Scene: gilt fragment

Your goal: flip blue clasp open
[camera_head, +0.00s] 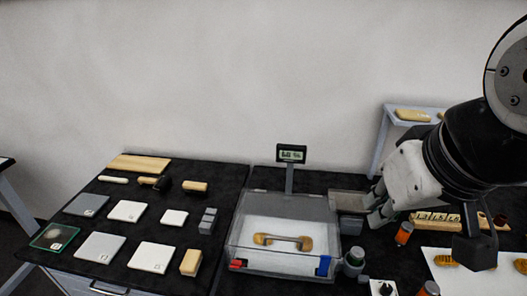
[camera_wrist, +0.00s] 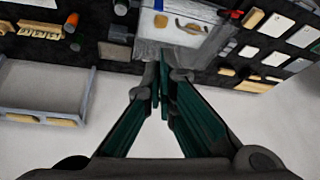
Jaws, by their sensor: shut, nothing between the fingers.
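The blue clasp (camera_head: 323,265) is on the front right of a clear-walled case (camera_head: 262,262). A red clasp (camera_head: 237,264) is on its front left. A gold, bar-shaped fragment (camera_head: 283,242) shows through the case on a white bed. Whether the blue clasp is shut or flipped is too small to tell. My gripper (camera_head: 376,207) is shut and empty, right of the case's back right corner and apart from the blue clasp. In the wrist view my gripper (camera_wrist: 160,82) shows closed fingers, with the blue clasp (camera_wrist: 158,5) at the top edge.
A small display (camera_head: 291,153) stands on a post behind the case. An orange bottle (camera_head: 404,233) is farther right. White and grey tiles (camera_head: 150,256) and blocks cover the left table.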

